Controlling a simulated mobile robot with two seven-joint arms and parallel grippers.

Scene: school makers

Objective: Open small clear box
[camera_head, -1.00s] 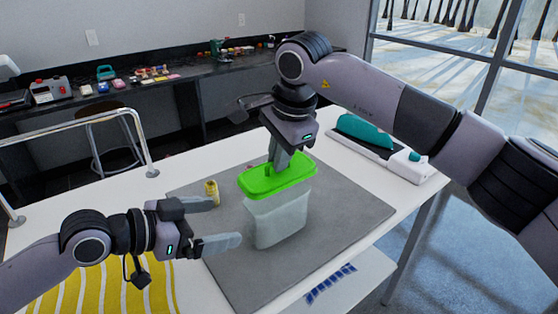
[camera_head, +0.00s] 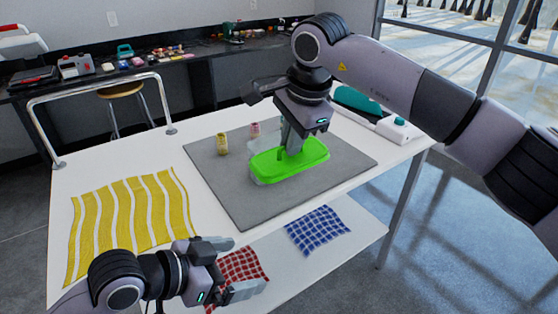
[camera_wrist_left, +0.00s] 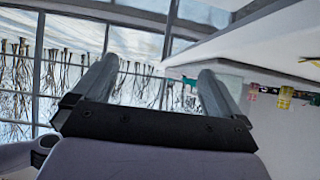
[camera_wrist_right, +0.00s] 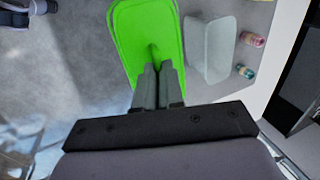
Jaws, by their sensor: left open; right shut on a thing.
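The small clear box (camera_head: 262,167) stands on the grey mat, mostly hidden behind its green lid in the head view. In the right wrist view the box (camera_wrist_right: 211,50) shows beside the lid, uncovered by it. My right gripper (camera_head: 291,143) is shut on the raised middle part of the green lid (camera_head: 303,161). The right wrist view shows the lid (camera_wrist_right: 136,30) held between the fingertips, apart from the box. My left gripper (camera_head: 245,266) is open and empty, at the near side of the table, away from the box.
The grey mat (camera_head: 255,205) lies on the white table. A yellow striped cloth (camera_head: 130,215) lies at left. Red and blue checked cloths (camera_head: 318,230) lie on a lower shelf. A white-and-teal device stands behind right.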

